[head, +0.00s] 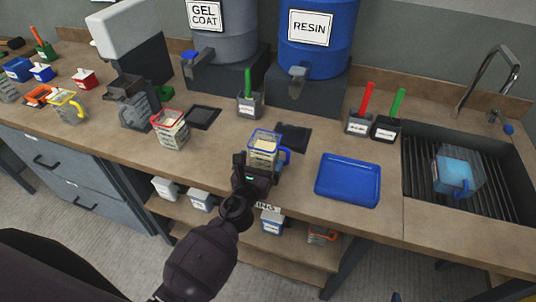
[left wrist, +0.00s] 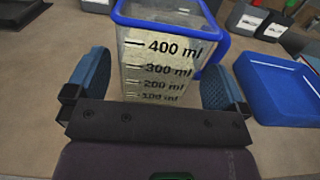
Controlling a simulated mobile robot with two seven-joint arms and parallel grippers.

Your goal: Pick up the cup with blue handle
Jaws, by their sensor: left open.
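A clear measuring cup with a blue rim and blue handle (head: 263,158) stands upright on the bench, with pale contents inside. In the left wrist view the cup (left wrist: 160,62) shows its millilitre marks, and its handle is on the right. My left gripper (head: 252,166) is at the near side of the cup. Its two blue fingers (left wrist: 157,85) are open, one to each side of the cup, with gaps showing. I cannot tell how far they reach along it. A second cup with a blue handle (head: 459,172) stands in the sink with blue contents. My right gripper is not in view.
A blue tray (head: 348,180) lies right of the cup. A red-rimmed cup (head: 170,128) stands to the left. Grey bins (head: 250,105) with tools stand behind. The resin drum (head: 318,45) and gel coat drum (head: 222,40) are at the back. The sink (head: 415,165) is at right.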

